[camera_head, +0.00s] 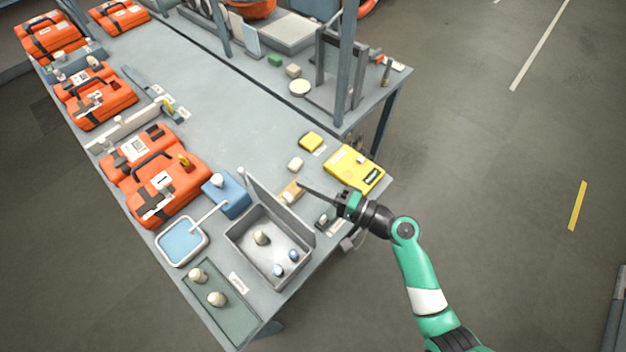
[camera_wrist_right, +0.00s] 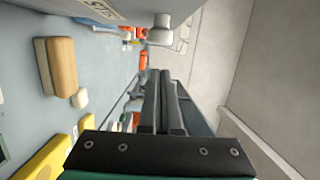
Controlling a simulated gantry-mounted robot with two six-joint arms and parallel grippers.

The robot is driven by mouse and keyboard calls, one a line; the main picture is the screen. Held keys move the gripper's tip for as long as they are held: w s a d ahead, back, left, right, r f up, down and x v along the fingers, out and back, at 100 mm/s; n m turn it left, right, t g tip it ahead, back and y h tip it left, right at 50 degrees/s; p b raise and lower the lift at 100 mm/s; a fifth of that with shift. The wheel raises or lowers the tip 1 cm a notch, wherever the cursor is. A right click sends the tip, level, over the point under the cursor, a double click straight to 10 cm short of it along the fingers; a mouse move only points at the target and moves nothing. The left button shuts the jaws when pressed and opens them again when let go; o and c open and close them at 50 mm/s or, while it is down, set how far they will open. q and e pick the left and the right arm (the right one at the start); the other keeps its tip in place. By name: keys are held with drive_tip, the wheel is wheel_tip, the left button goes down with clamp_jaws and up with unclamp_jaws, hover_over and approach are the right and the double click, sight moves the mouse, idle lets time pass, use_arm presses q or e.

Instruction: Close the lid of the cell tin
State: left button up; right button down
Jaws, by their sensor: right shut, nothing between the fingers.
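The cell tin (camera_head: 240,240) is an open grey metal box near the front of the bench. Its lid (camera_head: 262,192) stands raised along the tin's far right side. One pale knobbed cell (camera_head: 261,238) and two small blue-and-white cells (camera_head: 286,262) stand inside. My right gripper (camera_head: 303,184) is shut and empty, reaching in from the right, behind the raised lid and apparently apart from it. The right wrist view shows its two dark fingers (camera_wrist_right: 163,103) together. My left gripper is not in view.
A tan-and-white block (camera_head: 291,192) lies under the right fingers. A yellow case (camera_head: 355,168) sits right of them. A blue box (camera_head: 226,194) and blue-topped tray (camera_head: 181,243) stand left of the tin; a green mat (camera_head: 237,310) with two pale cells lies in front.

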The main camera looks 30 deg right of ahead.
sight(287, 208)
drive_tip(key=shift+s+a+f, duration=0.15)
drive_tip(key=shift+s+a, duration=0.65)
drive_tip(key=shift+a, duration=0.1)
drive_tip(key=shift+a, duration=0.1)
drive_tip(key=shift+a+r+n, duration=0.2)
drive_tip(key=shift+a+n, duration=0.05)
drive_tip(key=shift+n, duration=0.05)
